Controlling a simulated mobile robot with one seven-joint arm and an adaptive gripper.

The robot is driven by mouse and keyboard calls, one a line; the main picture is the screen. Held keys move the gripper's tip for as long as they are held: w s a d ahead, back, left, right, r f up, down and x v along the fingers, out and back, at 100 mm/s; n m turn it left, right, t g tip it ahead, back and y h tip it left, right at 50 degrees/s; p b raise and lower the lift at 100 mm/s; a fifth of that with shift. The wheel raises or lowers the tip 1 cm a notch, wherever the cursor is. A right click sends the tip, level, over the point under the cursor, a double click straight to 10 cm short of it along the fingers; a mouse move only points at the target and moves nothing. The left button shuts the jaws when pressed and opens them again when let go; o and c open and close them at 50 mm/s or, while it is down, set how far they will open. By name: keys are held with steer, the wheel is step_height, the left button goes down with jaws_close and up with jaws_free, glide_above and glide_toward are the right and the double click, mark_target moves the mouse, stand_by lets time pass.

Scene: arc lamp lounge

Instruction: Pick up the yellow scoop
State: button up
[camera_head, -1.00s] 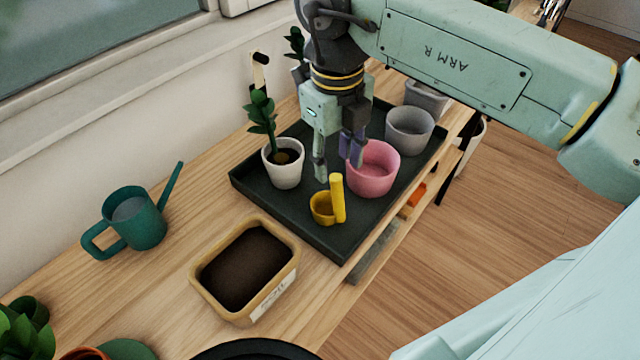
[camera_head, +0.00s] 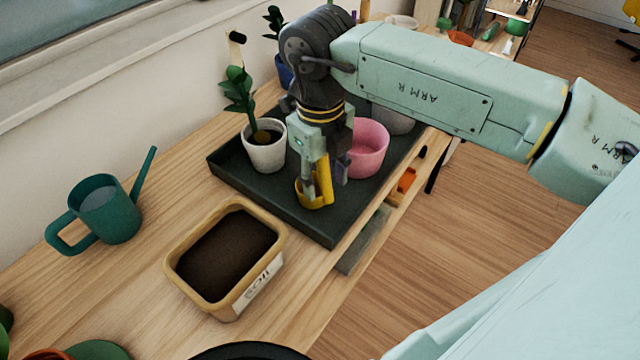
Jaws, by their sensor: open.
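The yellow scoop (camera_head: 325,182) stands on the dark tray (camera_head: 310,227), near the tray's front edge, with its handle pointing up. My gripper (camera_head: 324,184) is open and has come down over the scoop. One finger shows at the left of the handle, in front of the cup, and the other shows to its right. The handle appears to lie between the fingers. I cannot tell whether either finger touches it. Part of the scoop's cup is hidden by the left finger.
A pink pot (camera_head: 369,150) stands close behind and right of my gripper. A white pot with a plant (camera_head: 264,152) is to the left. A tan soil tub (camera_head: 180,283) and a green watering can (camera_head: 108,212) stand on the wooden bench, left of the tray.

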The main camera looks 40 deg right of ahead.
steer(key=shift+c, duration=0.5)
jaws_close()
step_height(320, 180, up, 10)
steer(key=p, duration=0.5)
